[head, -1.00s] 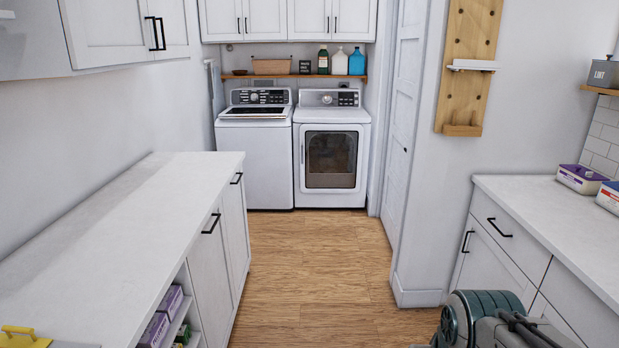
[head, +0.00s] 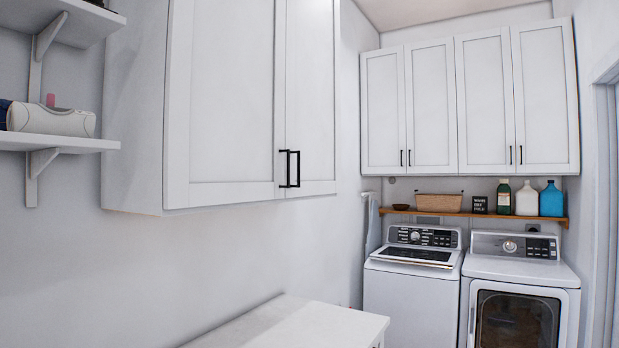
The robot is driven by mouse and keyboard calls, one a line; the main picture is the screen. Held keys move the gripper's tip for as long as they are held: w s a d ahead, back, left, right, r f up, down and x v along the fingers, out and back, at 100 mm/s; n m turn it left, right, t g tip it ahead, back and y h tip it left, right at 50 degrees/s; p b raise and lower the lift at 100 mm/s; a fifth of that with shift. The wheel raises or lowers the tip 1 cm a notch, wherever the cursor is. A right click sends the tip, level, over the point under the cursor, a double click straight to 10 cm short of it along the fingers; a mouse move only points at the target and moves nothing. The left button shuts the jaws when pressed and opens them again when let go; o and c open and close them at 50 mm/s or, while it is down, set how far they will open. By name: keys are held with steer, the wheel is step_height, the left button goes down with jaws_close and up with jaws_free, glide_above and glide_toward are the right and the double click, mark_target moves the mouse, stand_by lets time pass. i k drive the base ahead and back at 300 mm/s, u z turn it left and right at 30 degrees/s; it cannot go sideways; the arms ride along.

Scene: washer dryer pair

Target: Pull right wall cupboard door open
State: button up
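A white wall cupboard (head: 222,100) with two panelled doors hangs on the left wall in the head view. Its right door (head: 310,100) is shut. Two black bar handles (head: 289,168) sit side by side low down where the doors meet. More white wall cupboards (head: 431,100) hang on the back wall above the washer and dryer. Their right-hand door (head: 546,95) is shut, and small dark handles show near the lower edges. My gripper is not in view.
A white counter (head: 290,325) stands below the left cupboard. The washer (head: 410,300) and dryer (head: 520,270) stand at the back, under a wooden shelf (head: 470,214) with bottles and a basket. Open shelves (head: 75,145) are at the far left.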

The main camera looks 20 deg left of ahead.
mark_target(312, 138)
steer(key=u, duration=0.5)
steer(key=i, duration=1.75)
steer(key=u, duration=0.45)
